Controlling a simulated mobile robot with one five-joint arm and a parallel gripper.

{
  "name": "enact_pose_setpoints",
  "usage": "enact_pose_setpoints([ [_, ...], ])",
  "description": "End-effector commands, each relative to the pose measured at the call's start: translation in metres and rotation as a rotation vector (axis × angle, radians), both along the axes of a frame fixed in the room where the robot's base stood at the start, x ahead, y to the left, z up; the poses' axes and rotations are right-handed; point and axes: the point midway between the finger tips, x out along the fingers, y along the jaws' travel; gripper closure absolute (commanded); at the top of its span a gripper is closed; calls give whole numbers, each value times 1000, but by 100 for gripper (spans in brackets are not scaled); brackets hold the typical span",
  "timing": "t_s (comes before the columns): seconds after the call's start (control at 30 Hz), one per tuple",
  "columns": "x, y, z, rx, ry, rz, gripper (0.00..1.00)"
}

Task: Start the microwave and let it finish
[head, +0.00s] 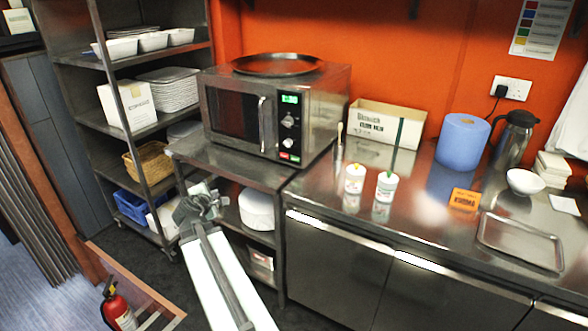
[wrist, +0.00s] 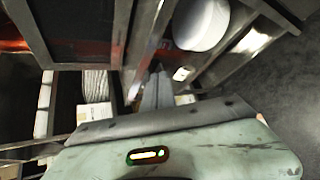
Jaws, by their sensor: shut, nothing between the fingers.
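The steel microwave (head: 237,112) stands on a steel stand left of the counter, its door shut and its window dark. Its vertical handle (head: 265,125) is left of the control panel. The panel has a lit green display (head: 289,99), two knobs (head: 288,131) and small green and red buttons (head: 289,157) at the bottom. My gripper (head: 205,192) is below and left of the microwave, in front of the stand, apart from it. Its fingers show shut and empty in the wrist view (wrist: 156,88). I cannot clearly make out the microwave in the wrist view.
A dark round tray (head: 277,64) lies on the microwave. The steel stand (head: 222,162) has a white round container (head: 257,209) below. A shelf rack (head: 97,62) is left. Two white cups (head: 355,178) stand on the counter (head: 330,203). A fire extinguisher (head: 117,308) is at lower left.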

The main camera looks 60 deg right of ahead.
Motion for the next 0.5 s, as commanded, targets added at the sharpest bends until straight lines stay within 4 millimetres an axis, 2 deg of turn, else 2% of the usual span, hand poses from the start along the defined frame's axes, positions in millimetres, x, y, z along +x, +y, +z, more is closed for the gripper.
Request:
enact_pose_setpoints([
  [0.03,-12,-35,3,-138,69,44,100],
  [0.1,-28,-80,20,-368,216,130,100],
  [0.17,-46,-115,32,-587,392,212,100],
  [0.23,-72,-152,38,-856,663,325,100],
  [0.3,-95,-177,34,-1080,939,443,100],
  [0.4,-121,-195,19,-1280,1237,591,100],
  [0.5,-134,-201,9,-1369,1381,675,100],
])
